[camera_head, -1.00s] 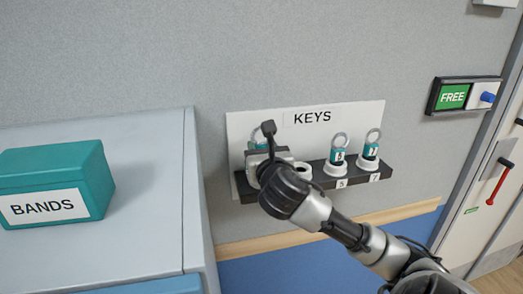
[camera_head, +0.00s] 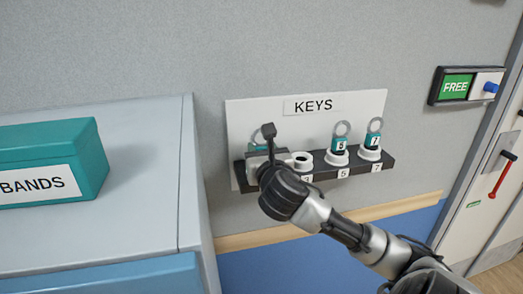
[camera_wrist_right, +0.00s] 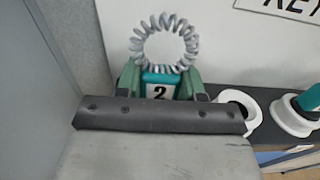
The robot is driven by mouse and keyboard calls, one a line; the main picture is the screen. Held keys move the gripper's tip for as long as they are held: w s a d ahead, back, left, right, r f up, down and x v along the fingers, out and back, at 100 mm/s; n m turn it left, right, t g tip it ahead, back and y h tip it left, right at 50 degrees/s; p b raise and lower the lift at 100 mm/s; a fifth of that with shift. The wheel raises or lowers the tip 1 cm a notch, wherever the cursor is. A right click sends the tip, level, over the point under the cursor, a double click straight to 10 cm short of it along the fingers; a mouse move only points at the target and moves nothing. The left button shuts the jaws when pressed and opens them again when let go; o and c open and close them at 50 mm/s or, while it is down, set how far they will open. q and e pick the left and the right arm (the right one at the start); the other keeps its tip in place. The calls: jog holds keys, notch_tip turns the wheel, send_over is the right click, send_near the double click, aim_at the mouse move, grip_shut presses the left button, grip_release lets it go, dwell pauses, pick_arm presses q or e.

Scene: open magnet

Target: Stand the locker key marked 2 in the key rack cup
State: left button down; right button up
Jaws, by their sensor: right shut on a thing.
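The locker key marked 2 (camera_wrist_right: 157,91) has a teal body, a white number tag and a grey coil ring on top. My right gripper (camera_wrist_right: 160,82) is shut on it, with a finger on each side. The key looks upright at the left end of the key rack (camera_head: 381,164). In the head view my right gripper (camera_head: 262,152) covers most of the key and the cup area there. The key's lower end is hidden, so I cannot tell whether it is in a cup. An empty white cup (camera_head: 299,160) marked 3 stands just to the right.
Teal keys marked 5 (camera_head: 339,145) and 7 (camera_head: 373,140) stand in the rack's right cups. A KEYS backboard (camera_head: 350,112) is behind them. A grey cabinet (camera_head: 140,205) with a teal BANDS box (camera_head: 55,160) is close on the left.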

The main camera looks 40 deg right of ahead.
jog(key=o, duration=1)
jog(key=shift+s, duration=0.1)
jog(key=shift+s+a, duration=0.2)
jog(key=shift+s, duration=0.05)
jog(key=shift+p+v, duration=3.75)
jog(key=shift+v, duration=1.25)
